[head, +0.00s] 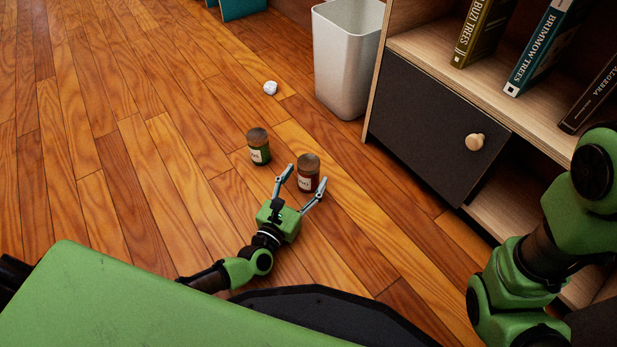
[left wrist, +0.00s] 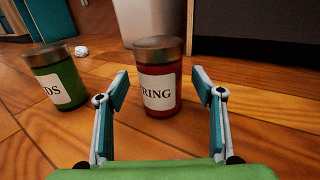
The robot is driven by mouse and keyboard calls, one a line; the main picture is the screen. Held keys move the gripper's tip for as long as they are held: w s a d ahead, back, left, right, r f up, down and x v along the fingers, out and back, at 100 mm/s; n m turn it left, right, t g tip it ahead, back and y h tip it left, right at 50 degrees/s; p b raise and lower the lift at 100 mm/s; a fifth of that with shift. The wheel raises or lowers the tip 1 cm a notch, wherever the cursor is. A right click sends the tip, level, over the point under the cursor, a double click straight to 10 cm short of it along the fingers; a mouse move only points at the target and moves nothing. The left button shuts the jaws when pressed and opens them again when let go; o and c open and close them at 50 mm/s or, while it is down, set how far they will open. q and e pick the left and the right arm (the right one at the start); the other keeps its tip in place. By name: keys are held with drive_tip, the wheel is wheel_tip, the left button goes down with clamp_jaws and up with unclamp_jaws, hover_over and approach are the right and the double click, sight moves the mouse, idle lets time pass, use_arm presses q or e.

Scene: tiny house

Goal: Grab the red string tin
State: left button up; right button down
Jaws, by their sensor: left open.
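The red string tin (head: 308,174) stands upright on the wooden floor, with a brown lid and a pale label. In the left wrist view the red tin (left wrist: 158,80) shows the letters "RING" on its label. My left gripper (head: 301,183) is open, its fingers pointing at the red tin. In the left wrist view the tin stands just beyond and between the fingertips of the left gripper (left wrist: 160,92); I cannot tell whether they touch it. My right arm shows at the right edge of the head view, but its gripper is out of view.
A green tin (head: 259,148) stands upright close to the left of the red tin. A crumpled white ball (head: 270,88) lies farther back, near a white bin (head: 346,60). A bookshelf (head: 430,100) with a dark door stands at the right. The floor at the left is clear.

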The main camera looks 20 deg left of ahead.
use_arm(q)
drive_tip(key=shift+w, duration=0.45)
drive_tip(key=c, duration=1.4)
drive_tip(key=shift+o, duration=0.2)
drive_tip(key=shift+r, duration=0.2)
